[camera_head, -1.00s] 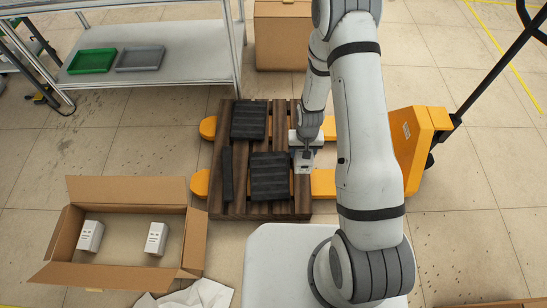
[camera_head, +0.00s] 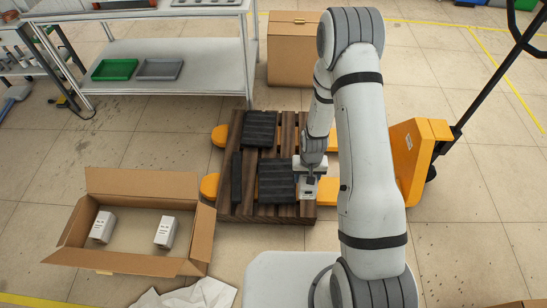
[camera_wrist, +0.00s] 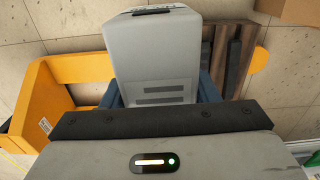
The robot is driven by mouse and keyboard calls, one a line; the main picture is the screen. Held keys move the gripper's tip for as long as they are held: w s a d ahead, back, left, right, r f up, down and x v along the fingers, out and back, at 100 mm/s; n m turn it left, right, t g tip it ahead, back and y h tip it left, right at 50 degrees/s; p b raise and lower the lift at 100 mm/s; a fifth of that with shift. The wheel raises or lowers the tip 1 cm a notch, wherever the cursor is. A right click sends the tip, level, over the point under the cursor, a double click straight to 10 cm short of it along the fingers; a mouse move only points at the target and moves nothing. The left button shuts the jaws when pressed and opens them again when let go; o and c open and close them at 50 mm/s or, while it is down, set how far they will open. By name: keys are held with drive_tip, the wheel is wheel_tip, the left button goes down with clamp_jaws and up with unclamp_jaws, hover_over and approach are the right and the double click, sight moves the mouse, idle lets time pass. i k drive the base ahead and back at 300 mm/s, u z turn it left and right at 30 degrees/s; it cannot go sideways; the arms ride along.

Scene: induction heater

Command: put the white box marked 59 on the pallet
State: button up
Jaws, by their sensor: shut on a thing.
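My gripper (camera_head: 308,178) is shut on a white box (camera_head: 307,188) and holds it at the right part of the dark wooden pallet (camera_head: 290,212). In the wrist view, the white box (camera_wrist: 153,50) sits between the blue fingers (camera_wrist: 160,92), with grey print on its face; the number cannot be read. I cannot tell whether the box touches the pallet's boards. The pallet also shows in the wrist view (camera_wrist: 238,55), behind the box.
Black blocks (camera_head: 276,182) and (camera_head: 259,128) lie on the pallet, with a narrow one (camera_head: 237,178) at its left. A yellow pallet jack (camera_head: 408,160) stands at right. An open carton (camera_head: 125,262) holds white boxes (camera_head: 103,226) and (camera_head: 166,232). A shelf table (camera_head: 200,60) stands behind.

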sight(299, 145)
drive_tip(key=u, duration=0.05)
drive_tip(key=i, duration=0.9)
drive_tip(key=z, duration=0.05)
